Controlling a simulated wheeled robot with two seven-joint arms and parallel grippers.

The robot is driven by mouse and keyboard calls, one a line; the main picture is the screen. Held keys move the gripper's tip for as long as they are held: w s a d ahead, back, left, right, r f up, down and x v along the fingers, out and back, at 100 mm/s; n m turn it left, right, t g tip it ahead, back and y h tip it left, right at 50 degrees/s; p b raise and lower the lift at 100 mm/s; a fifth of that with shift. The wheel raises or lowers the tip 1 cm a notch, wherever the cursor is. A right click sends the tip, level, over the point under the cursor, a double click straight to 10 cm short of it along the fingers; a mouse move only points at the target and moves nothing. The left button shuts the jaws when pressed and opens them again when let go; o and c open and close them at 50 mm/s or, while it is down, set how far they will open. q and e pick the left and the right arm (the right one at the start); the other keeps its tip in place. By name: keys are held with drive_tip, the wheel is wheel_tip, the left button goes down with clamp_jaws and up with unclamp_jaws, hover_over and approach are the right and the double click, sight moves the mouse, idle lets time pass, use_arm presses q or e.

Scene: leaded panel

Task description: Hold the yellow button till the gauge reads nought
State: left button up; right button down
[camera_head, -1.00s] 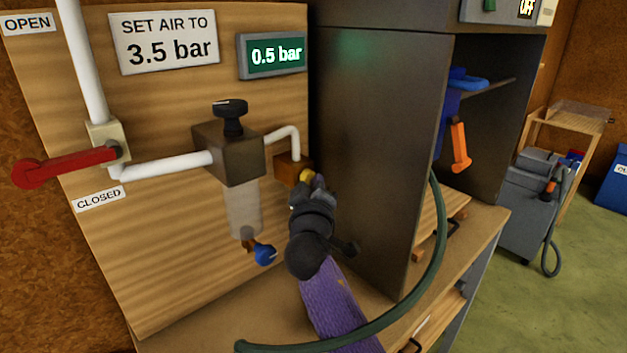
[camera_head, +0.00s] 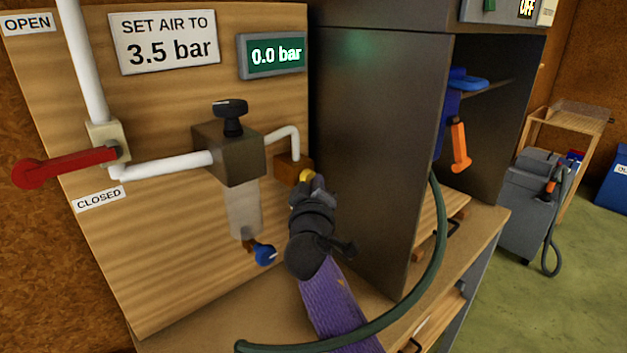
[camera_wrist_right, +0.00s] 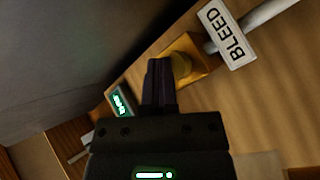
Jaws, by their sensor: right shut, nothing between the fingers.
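The yellow button (camera_head: 306,176) sits on a small brown block (camera_head: 291,168) at the end of the white pipe. My right gripper (camera_head: 308,189) is shut and empty, with its fingertips at the button. In the right wrist view the shut fingers (camera_wrist_right: 160,85) cover part of the yellow button (camera_wrist_right: 181,66); whether they press it in cannot be told exactly. The gauge (camera_head: 274,56) is a green display that reads 0.0 bar. My left gripper is not in view.
A BLEED label (camera_wrist_right: 228,34) is beside the button. The red lever (camera_head: 65,167) points left near the CLOSED label (camera_head: 99,199). A black knob (camera_head: 230,117) tops the regulator. A dark cabinet (camera_head: 375,150) stands close to the right, and a green hose (camera_head: 437,250) curves across the bench.

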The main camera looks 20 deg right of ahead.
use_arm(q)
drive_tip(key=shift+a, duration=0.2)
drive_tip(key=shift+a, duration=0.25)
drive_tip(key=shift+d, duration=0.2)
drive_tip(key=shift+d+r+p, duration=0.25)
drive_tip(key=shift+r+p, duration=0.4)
use_arm(e)
drive_tip(key=shift+s+d, duration=0.3)
drive_tip(key=shift+s, duration=0.65)
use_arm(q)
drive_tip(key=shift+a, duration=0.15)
